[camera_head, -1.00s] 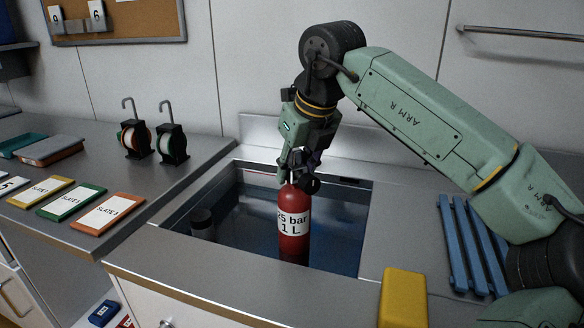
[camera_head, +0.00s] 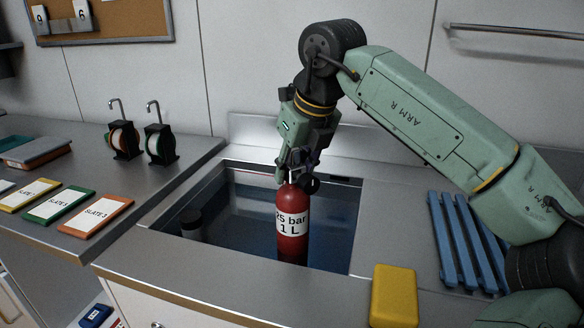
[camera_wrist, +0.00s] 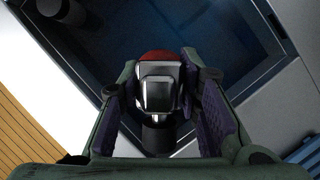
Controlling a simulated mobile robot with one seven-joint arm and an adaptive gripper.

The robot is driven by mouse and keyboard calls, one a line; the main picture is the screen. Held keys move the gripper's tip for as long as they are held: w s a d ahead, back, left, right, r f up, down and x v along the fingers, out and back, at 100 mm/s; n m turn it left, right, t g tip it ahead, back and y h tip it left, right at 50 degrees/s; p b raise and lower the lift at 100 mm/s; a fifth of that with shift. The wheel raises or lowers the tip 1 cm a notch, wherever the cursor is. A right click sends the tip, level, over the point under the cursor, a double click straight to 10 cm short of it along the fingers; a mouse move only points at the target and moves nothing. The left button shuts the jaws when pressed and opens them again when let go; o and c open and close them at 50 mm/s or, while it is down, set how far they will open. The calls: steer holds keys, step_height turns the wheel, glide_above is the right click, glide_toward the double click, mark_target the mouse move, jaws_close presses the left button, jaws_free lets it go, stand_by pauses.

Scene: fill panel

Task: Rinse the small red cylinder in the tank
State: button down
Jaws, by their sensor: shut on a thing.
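The small red cylinder (camera_head: 292,215), labelled "25 bar 1 L", hangs upright in the opening of the tank (camera_head: 232,172), its lower part down inside. I cannot tell whether it touches the water or the bottom. My gripper (camera_head: 297,172) is above it, shut on its valve at the top. In the wrist view the grey valve (camera_wrist: 158,90) sits between the two fingers, with a bit of the red shoulder (camera_wrist: 160,56) showing beyond it.
A dark round post (camera_head: 191,222) stands in the tank's left corner. A yellow block (camera_head: 394,296) and a blue slatted rack (camera_head: 466,240) lie to the right. Slates (camera_head: 96,216) and two hooked reels (camera_head: 159,142) are on the left counter.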

steer(key=shift+w+a+r, duration=0.1)
steer(key=shift+w+a, duration=0.1)
steer(key=shift+a, duration=0.4)
steer(key=shift+w+a+r, duration=0.1)
steer(key=shift+w+a, duration=0.1)
steer(key=shift+a, duration=0.35)
stand_by(1.0)
